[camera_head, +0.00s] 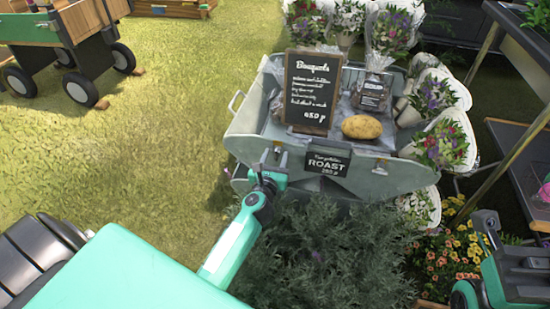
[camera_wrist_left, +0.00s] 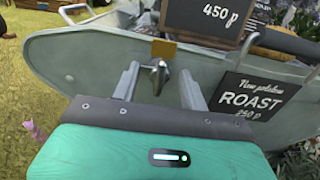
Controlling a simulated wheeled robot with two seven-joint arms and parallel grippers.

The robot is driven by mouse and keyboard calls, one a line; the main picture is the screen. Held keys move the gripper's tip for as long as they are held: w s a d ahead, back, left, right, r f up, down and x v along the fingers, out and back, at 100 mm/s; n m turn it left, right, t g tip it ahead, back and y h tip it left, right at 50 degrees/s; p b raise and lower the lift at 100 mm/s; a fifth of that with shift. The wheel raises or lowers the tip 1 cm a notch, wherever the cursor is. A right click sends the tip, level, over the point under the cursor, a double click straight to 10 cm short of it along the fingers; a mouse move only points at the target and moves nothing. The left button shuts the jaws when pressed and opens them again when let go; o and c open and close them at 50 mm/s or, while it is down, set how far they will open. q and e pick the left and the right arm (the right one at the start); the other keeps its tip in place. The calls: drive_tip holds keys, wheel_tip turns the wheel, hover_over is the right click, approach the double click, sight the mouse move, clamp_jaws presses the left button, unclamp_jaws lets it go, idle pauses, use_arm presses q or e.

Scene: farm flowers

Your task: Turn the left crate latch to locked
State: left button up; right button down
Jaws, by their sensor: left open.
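The crate is a grey metal tub (camera_head: 240,140) that also fills the wrist view (camera_wrist_left: 75,55). A small grey metal latch (camera_wrist_left: 158,76) sticks out from its front wall, just below a brass-coloured plate (camera_wrist_left: 163,49). My left gripper (camera_head: 274,161) is at the left part of that wall. In the wrist view its two fingers (camera_wrist_left: 160,88) are apart, one on each side of the latch. I cannot tell whether either finger touches it. The latch is too small to make out in the head view.
A black "Roast" sign (camera_head: 327,162) hangs on the wall right of my left gripper. A chalkboard (camera_head: 312,92), a potato (camera_head: 361,127) and wrapped bouquets (camera_head: 392,30) are in and around the tub. Grey-green bushy plants (camera_head: 330,255) stand below.

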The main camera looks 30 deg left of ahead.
use_arm(q)
drive_tip(key=c, duration=0.9)
drive_tip(key=shift+c, duration=0.2)
